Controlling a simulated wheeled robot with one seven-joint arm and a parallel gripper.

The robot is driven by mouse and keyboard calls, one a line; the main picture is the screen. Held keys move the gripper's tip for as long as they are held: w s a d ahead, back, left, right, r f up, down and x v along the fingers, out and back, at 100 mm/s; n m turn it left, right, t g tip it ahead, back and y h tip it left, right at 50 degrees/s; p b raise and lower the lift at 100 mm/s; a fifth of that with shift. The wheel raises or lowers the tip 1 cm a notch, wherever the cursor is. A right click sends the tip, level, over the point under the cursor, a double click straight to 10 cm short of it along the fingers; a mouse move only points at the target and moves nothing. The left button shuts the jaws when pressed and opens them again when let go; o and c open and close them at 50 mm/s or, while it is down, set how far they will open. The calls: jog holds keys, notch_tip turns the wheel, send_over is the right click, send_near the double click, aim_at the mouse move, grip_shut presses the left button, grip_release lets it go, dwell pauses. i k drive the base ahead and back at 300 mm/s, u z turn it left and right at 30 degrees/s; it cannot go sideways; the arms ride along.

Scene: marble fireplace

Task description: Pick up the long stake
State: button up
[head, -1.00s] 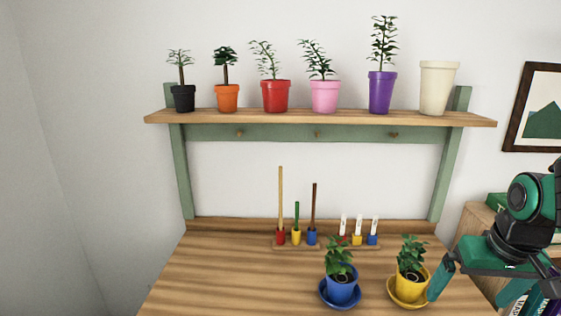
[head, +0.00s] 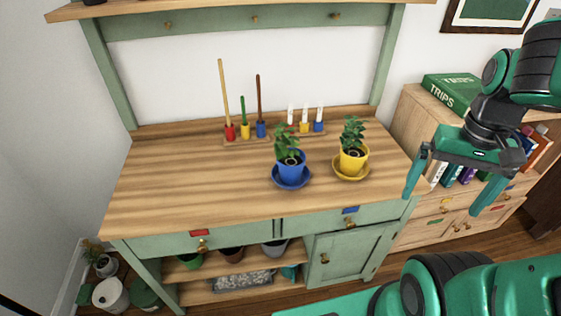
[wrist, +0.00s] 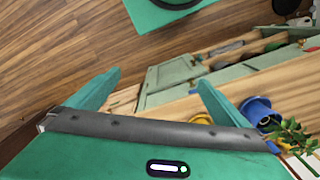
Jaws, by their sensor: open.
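The long stake (head: 224,92) is the tallest of three upright sticks at the back of the wooden potting bench (head: 170,175). It is light tan and stands in a red holder (head: 230,132). A short green stake (head: 243,110) stands in a yellow holder beside it, and a brown stake (head: 259,98) in a blue holder right of that. My gripper (head: 442,196) is open and empty, off the bench's right side and well away from the stakes. In the wrist view, nothing is between its fingers (wrist: 155,92), and the stakes are not visible.
A blue potted plant (head: 290,167) and a yellow potted plant (head: 353,160) stand on saucers at the bench's right. White labels (head: 305,115) stand in small holders behind them. A bookcase (head: 410,125) is right of the bench. The bench's left half is clear.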

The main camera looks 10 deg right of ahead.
aim_at(219, 61)
jog(key=z, duration=1.3)
jog(key=k, duration=1.45)
jog(key=u, duration=1.3)
jog(key=i, duration=1)
jog(key=z, duration=0.05)
